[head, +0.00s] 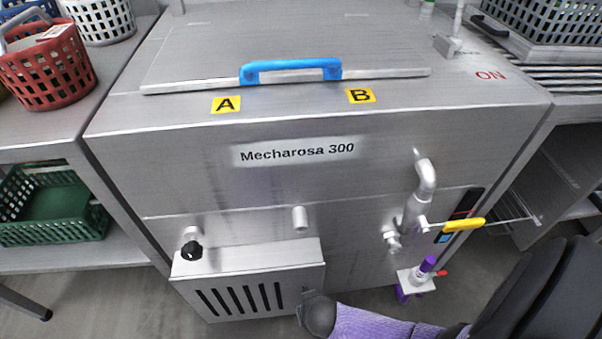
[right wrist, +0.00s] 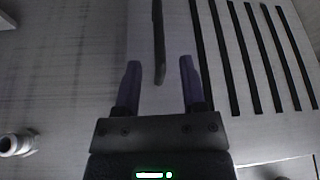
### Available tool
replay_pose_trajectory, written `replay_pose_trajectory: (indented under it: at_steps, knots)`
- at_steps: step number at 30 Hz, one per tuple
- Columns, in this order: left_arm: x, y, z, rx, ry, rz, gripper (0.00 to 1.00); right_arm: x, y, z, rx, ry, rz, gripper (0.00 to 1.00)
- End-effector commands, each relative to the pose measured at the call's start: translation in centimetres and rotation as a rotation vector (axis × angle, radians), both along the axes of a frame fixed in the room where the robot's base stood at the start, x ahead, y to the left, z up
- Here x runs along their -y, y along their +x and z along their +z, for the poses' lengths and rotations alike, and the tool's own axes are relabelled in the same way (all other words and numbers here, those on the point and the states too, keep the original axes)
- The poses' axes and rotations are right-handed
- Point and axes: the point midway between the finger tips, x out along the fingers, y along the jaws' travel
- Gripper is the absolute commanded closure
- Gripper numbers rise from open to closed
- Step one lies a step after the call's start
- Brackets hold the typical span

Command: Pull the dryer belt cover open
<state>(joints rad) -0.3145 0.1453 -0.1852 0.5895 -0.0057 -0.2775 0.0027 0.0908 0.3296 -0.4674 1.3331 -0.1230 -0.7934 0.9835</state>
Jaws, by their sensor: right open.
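The dryer belt cover (head: 222,256) is a grey metal box front with dark slots, low on the front of the machine. Its slotted face (right wrist: 215,65) also fills the right of the right wrist view. A dark bar handle (right wrist: 158,35) stands out near the cover's edge. My right gripper (right wrist: 160,65) is open, its two purple fingers on either side of the bar's end, with gaps showing on both sides. In the head view my right gripper (head: 317,314) is at the cover's lower right corner, fingers hidden. My left gripper is out of view.
The machine's lid with a blue handle (head: 290,66) lies shut on top. A black knob (head: 192,249) is above the cover's left end. A green basket (head: 55,205) sits on the lower left shelf.

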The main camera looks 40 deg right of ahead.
Motion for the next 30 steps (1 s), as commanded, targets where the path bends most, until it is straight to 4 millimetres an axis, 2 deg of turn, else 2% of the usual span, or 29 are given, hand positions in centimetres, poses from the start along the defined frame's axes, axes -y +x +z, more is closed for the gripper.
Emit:
replay_pose_trajectory:
  at_steps: [1,6,16,17,21,24,30]
  knots:
    - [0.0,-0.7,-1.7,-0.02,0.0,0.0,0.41,0.2,0.2,-2.4,-0.01,-0.002,0.0,0.47]
    - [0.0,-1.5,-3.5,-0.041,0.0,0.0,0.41,0.6,1.3,-4.6,-0.006,-0.001,0.002,0.47]
    - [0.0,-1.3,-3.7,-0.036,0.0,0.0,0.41,0.7,1.8,-4.6,0.0,0.0,0.0,0.47]
    - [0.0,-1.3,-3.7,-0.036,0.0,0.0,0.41,0.7,1.8,-4.6,0.0,0.0,0.0,0.52]
    - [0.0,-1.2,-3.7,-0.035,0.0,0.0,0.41,0.7,1.8,-4.6,0.0,0.0,0.001,0.81]
    - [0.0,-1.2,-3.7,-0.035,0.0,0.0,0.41,0.7,1.7,-4.6,-0.001,0.0,0.001,1.0]
    - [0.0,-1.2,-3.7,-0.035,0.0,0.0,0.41,0.7,1.7,-4.6,-0.001,0.0,0.001,1.0]
